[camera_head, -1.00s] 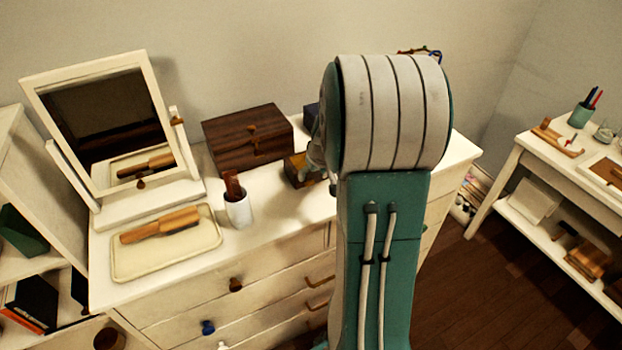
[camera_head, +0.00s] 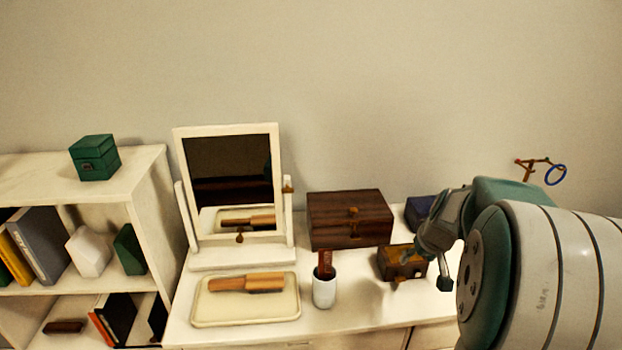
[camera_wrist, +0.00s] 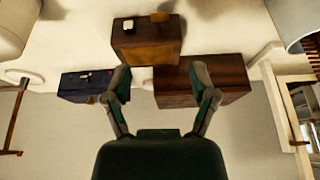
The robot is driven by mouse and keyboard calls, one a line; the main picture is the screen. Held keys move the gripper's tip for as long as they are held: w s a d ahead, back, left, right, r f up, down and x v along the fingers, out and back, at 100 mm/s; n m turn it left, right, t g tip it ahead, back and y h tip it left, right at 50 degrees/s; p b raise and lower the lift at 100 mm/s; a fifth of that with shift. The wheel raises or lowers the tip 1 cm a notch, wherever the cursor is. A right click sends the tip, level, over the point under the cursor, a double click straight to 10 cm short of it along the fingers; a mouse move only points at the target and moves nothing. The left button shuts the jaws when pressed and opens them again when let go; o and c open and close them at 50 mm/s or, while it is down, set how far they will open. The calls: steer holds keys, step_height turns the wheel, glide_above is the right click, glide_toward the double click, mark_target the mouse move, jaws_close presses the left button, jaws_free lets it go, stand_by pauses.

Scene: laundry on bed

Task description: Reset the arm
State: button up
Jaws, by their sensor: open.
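My gripper (camera_head: 436,268) hangs over the dresser top at the right of the head view, beside the small wooden box (camera_head: 402,262). In the wrist view my gripper (camera_wrist: 163,82) has its two fingers spread with nothing held between them. The small wooden box (camera_wrist: 147,47) lies ahead of the fingers there. The dark brown box (camera_wrist: 225,88) and the dark blue box (camera_wrist: 85,88) lie at either side. My arm covers the right part of the dresser in the head view.
The dresser top also holds a dark brown box (camera_head: 350,220), a white cup (camera_head: 324,292), a cream tray (camera_head: 207,312) with a wooden brush (camera_head: 247,283), and a mirror (camera_head: 192,258). A white shelf (camera_head: 45,172) stands left. A small stand with a blue ring (camera_head: 556,175) shows behind my arm.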

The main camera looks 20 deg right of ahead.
steer(key=s+a+r+n, duration=0.1)
steer(key=s+a+r, duration=0.2)
steer(key=a, duration=0.4)
steer(key=s+a+r+t, duration=0.1)
steer(key=s+a+r, duration=0.15)
steer(key=a, duration=0.45)
steer(key=s+a+r+n, duration=0.1)
steer(key=s+a+r, duration=0.15)
steer(key=a, duration=0.45)
steer(key=s+a+n+y, duration=0.1)
steer(key=s+a, duration=0.4)
steer(key=s, duration=0.2)
steer(key=shift+a+r, duration=0.25)
steer(key=shift+a, duration=0.05)
